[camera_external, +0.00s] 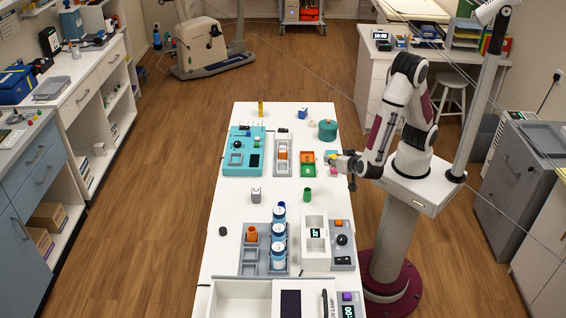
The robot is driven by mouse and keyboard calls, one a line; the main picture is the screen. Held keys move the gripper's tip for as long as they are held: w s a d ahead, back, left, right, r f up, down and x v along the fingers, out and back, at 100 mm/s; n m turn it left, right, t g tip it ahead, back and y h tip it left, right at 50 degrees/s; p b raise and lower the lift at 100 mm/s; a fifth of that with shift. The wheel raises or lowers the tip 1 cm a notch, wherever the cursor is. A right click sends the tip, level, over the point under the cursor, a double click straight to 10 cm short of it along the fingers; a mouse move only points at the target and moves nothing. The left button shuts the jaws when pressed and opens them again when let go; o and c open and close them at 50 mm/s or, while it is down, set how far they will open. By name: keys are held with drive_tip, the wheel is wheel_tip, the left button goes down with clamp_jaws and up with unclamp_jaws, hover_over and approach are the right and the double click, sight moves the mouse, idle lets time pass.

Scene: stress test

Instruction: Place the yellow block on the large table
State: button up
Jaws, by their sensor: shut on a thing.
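My gripper (341,160) is over the right edge of the long white table (231,215), pointing left. It is shut on a small yellow block (333,156), which shows at its fingertips. The block is close above or beside an orange-and-green tray; I cannot tell the exact gap at this size. The fingers partly hide the block. Another yellow upright piece (261,108) stands at the far end of the table.
A teal device (237,167), an orange-and-green tray (308,158) and a teal round container (327,130) stand near the gripper. A grey rack with blue-lidded bottles (279,235) and a white device (316,258) are nearer. Bare tabletop lies around the grey-white cup (256,195).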

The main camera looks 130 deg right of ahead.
drive_tip(key=shift+f, duration=1.4)
hover_over(331, 190)
drive_tip(key=shift+f, duration=2.9)
drive_tip(key=shift+d, duration=0.1)
drive_tip(key=shift+f, duration=2.1)
drive_tip(key=shift+f, duration=0.1)
drive_tip(key=o, duration=1)
